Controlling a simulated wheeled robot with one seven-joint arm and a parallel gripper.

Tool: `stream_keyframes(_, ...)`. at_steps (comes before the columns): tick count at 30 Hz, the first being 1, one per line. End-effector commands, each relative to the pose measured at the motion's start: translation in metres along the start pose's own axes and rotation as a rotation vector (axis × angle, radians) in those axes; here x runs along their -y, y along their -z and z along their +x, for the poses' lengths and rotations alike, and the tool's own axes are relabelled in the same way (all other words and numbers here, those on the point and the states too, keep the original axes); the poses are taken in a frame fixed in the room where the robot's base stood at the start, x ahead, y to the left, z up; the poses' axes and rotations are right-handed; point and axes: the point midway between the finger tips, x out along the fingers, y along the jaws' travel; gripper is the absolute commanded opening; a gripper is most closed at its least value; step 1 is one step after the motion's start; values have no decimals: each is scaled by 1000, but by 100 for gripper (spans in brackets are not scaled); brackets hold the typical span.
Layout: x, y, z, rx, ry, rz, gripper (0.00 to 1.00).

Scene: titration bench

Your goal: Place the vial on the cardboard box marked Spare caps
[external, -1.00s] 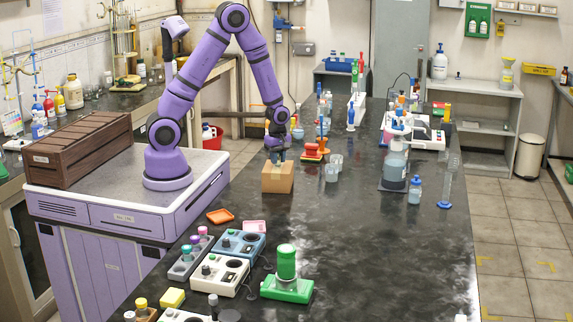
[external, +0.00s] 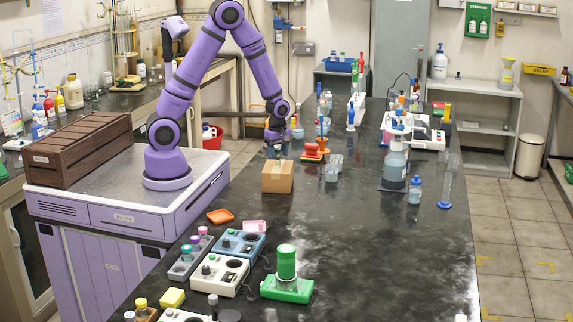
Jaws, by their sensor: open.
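A small cardboard box (external: 278,178) stands on the black bench, to the right of my arm's base. I cannot read any marking on it from here. My gripper (external: 277,154) is open, pointing down just above the top of the box. A small pale patch shows at the box top under the fingers. It is too small to tell whether it is the vial, tape or part of the gripper. I cannot make out the vial for certain.
Red-orange items (external: 314,150) and clear beakers (external: 332,171) stand close to the right of the box. A green device (external: 287,276) and a white instrument (external: 220,275) are nearer the front.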

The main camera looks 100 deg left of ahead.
Motion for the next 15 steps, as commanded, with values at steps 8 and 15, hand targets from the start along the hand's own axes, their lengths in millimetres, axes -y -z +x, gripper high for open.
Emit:
stream_keyframes(8,0,-1,-55,1,-4,2,51)
stream_keyframes(15,0,0,-88,1,-2,0,51)
